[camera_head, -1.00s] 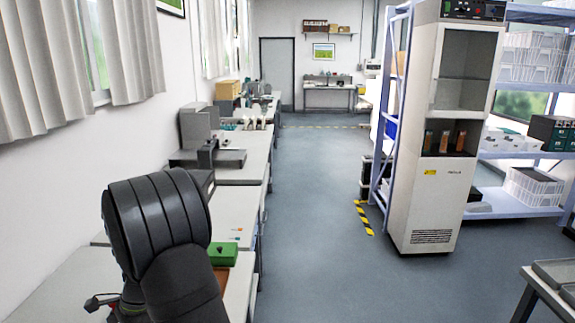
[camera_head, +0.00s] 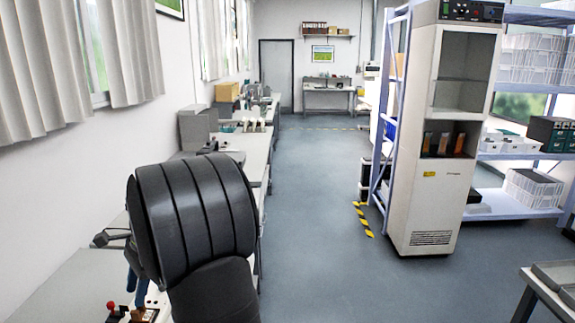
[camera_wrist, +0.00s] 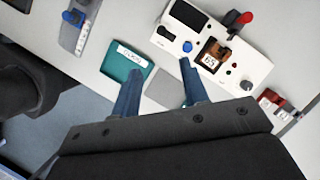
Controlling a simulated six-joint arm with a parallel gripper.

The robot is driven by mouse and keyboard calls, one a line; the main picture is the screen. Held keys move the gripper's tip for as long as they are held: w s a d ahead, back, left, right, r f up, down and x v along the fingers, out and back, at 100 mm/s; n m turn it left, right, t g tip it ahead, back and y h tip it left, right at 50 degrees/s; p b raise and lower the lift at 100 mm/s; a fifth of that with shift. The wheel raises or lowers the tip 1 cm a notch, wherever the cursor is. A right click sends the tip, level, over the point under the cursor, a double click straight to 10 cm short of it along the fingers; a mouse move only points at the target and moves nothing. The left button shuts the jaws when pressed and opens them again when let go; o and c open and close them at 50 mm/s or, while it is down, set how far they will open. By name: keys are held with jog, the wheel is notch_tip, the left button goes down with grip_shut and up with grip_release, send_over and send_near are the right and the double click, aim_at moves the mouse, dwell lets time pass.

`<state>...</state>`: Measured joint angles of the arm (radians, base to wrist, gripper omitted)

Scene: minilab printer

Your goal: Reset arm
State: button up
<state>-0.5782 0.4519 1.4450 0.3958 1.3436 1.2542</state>
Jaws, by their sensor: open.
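My gripper (camera_wrist: 160,90) shows in the wrist view with its two blue fingers apart and nothing between them. The fingers point at a white worktop (camera_wrist: 110,28), over the edge between a teal tray (camera_wrist: 122,62) with a white label and a white control box (camera_wrist: 215,62). I cannot tell the height above them. In the head view my dark arm fills the lower left and hides much of the bench. A blue part low at the left there may be a finger, but the gripper is mostly hidden.
The control box bears a red lever (camera_wrist: 240,20), a blue knob (camera_wrist: 187,46) and a brown block (camera_wrist: 211,55). Another device (camera_wrist: 76,22) with a blue knob lies at upper left. Red items (camera_wrist: 270,100) lie at right. A tall cabinet (camera_head: 440,190) stands right of the clear floor aisle (camera_head: 315,220).

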jog(key=x, duration=1.6)
jog(key=shift+d+f, duration=0.1)
jog(key=shift+f, duration=0.05)
jog(key=shift+w, duration=0.9)
jog(key=v, duration=1.7)
jog(key=s+a+f+n+h, duration=0.1)
jog(key=f+n, duration=0.1)
jog(key=f, duration=0.3)
jog(key=s+a+f+n+h, duration=0.1)
jog(key=a+f+n, duration=0.1)
jog(key=f, duration=0.2)
jog(key=s+a+f+n, duration=0.1)
jog(key=a+f+n, duration=0.1)
jog(key=f, duration=0.3)
jog(key=shift+f+n+h, duration=0.3)
jog(key=shift+n+h, duration=0.1)
jog(key=shift+w+f, duration=0.15)
jog(key=shift+f, duration=0.1)
jog(key=shift+w+d+r, duration=0.1)
jog(key=shift+w+r, duration=0.6)
jog(key=shift+w, duration=0.15)
jog(key=shift+w+r, duration=0.1)
jog(key=shift+r, duration=0.45)
